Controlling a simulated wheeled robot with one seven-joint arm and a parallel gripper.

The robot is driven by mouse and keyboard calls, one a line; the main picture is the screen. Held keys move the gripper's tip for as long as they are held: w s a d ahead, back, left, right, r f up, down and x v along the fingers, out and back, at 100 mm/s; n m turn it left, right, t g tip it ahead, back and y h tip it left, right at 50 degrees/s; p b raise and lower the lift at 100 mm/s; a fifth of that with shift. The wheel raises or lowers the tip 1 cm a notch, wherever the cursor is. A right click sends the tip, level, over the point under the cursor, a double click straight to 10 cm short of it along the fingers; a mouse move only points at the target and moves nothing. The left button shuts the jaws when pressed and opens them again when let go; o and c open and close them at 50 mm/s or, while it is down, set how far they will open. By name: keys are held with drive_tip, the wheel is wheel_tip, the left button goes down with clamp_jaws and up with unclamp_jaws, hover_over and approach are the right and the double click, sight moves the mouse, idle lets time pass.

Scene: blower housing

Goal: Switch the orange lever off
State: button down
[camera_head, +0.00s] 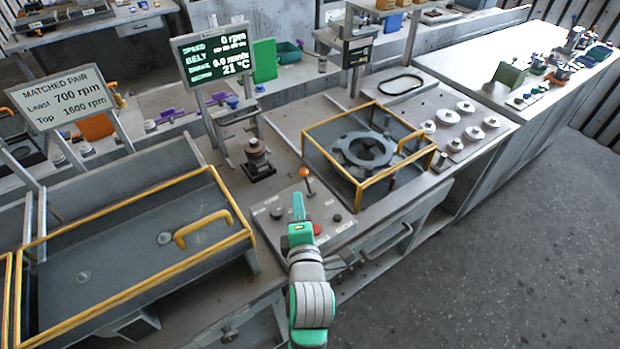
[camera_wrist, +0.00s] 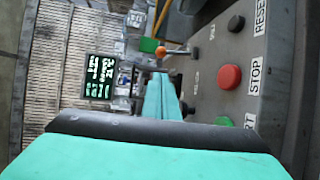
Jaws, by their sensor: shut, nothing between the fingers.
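The orange lever (camera_head: 304,172) stands on the grey control panel (camera_head: 334,219), a thin stem with an orange ball on top. My gripper (camera_head: 298,196) is shut and empty, just in front of the lever and above the panel. In the wrist view the orange ball (camera_wrist: 161,51) and its stem show just beyond the green fingertips (camera_wrist: 166,76). A small gap seems to lie between them, but contact is hard to judge. Which labelled position the lever is in cannot be read.
The panel carries a red STOP button (camera_wrist: 230,77), a black RESET knob (camera_wrist: 236,23) and a partly hidden green button (camera_wrist: 223,121). A display (camera_head: 213,56) reads 0 rpm and 21 °C. Yellow-framed guards stand left (camera_head: 207,224) and right (camera_head: 365,187) of the panel.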

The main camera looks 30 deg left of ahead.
sight(307, 182)
drive_tip(key=shift+w+a, duration=0.1)
drive_tip(key=shift+a, duration=0.05)
drive_tip(key=x, duration=0.9)
drive_tip(key=shift+w+a+f, duration=0.1)
drive_tip(key=shift+w+a, duration=0.15)
drive_tip(key=shift+w, duration=0.05)
idle(0.3)
